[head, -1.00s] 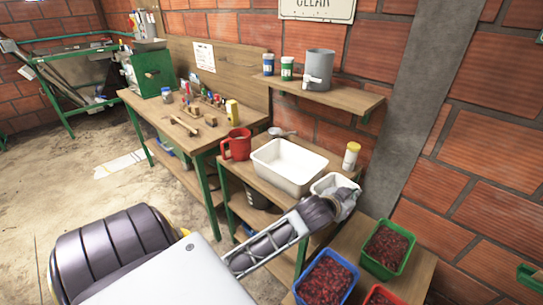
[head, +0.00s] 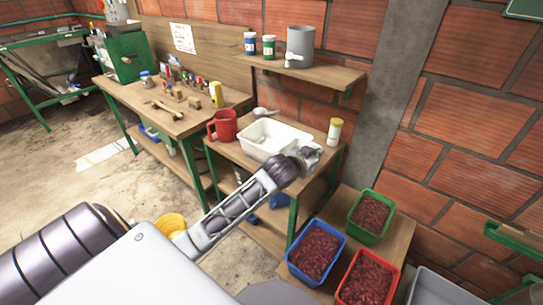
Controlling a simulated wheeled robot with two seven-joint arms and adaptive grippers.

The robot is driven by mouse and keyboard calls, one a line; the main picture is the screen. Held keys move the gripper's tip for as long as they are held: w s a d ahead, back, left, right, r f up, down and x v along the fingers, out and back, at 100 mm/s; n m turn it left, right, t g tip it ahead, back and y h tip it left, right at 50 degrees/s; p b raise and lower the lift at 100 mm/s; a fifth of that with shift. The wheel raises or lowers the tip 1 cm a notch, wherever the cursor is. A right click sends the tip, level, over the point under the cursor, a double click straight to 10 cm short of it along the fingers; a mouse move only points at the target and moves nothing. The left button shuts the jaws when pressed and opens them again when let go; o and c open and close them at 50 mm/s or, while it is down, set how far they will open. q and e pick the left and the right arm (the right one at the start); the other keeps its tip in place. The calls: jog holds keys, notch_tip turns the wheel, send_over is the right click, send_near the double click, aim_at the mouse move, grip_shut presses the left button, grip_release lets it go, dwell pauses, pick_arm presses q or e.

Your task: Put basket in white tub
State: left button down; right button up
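The white tub (head: 258,140) stands on the low wooden table, its right front part hidden by my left gripper and forearm. My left gripper (head: 310,156) is at the tub's front right corner, low over the table edge; its fingers are small and blurred, so I cannot tell whether they are open or shut. I cannot make out the basket clearly; it may be hidden behind the gripper or in the tub's covered part. My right gripper is not in view.
A red jug (head: 223,126) and a yellow-lidded jar (head: 334,131) flank the tub. Blue (head: 316,250), green (head: 371,216) and red (head: 367,279) crates of red cherries sit on the lower table at right. A shelf (head: 315,72) overhangs the table behind.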

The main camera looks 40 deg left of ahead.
aim_at(295, 143)
pick_arm(q)
jog(key=w+a+r+p, duration=0.1)
jog(key=w+a+r, duration=0.3)
jog(key=w+a, duration=0.7)
jog(key=shift+n+y, duration=0.4)
jog(key=shift+s+a+f, duration=0.3)
jog(key=shift+f, duration=1.35)
jog(key=shift+s+a+f, duration=0.25)
jog(key=shift+f, duration=1.4)
jog(key=shift+s+a+f, duration=0.3)
jog(key=shift+f, duration=1.35)
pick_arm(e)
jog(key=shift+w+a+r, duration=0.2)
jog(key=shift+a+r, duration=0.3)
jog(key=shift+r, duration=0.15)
